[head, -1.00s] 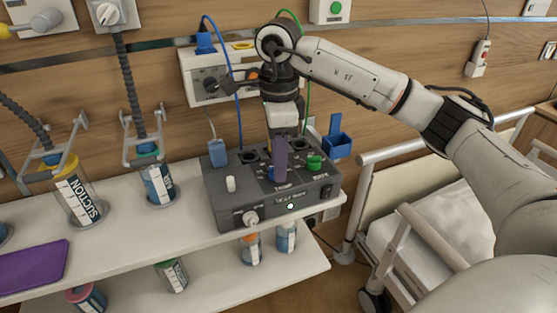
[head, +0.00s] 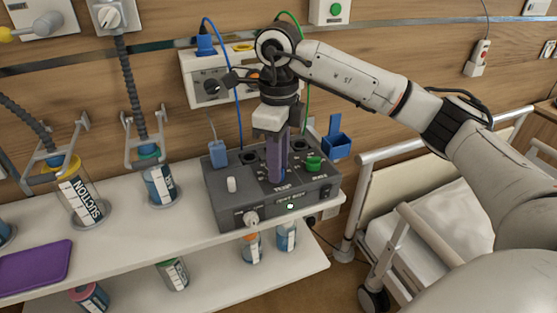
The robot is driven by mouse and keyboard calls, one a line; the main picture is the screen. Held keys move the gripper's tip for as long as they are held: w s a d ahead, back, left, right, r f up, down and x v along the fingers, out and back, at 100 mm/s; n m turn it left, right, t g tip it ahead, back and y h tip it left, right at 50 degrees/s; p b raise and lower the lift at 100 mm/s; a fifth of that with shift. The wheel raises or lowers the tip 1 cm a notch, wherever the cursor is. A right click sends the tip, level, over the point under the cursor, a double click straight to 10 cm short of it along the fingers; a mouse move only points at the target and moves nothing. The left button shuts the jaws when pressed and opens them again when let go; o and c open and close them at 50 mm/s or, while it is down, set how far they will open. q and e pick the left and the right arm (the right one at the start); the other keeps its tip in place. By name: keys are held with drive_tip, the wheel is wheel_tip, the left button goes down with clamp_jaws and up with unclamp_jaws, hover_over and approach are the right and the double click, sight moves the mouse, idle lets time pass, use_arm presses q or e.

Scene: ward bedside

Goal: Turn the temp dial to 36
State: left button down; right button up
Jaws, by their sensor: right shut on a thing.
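The grey device box (head: 225,205) stands on the upper white shelf, with a TEMP label on the sloped edge of its top. My right gripper (head: 276,177) points straight down onto the box top, just behind that label. Its purple fingers are shut on the temp dial, which they almost wholly hide. I cannot read the dial's setting or its scale. A green knob (head: 313,163) sits to the right of the fingers. My left gripper is out of view.
A white knob (head: 251,217) is on the box front, and a pale lever (head: 231,184) stands on its top left. A blue holder (head: 336,144) is behind right. Suction jars (head: 78,197) and a purple tray (head: 35,267) lie left. The bed rail (head: 400,150) is right.

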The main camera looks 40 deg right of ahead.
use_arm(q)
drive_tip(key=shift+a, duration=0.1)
use_arm(e)
drive_tip(key=shift+m, duration=0.4)
drive_tip(key=o, duration=1)
use_arm(q)
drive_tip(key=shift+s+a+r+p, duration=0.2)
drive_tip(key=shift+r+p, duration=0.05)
drive_tip(key=shift+p, duration=0.45)
use_arm(e)
wheel_tip(320, 180, up, 10)
drive_tip(key=shift+r, duration=0.2)
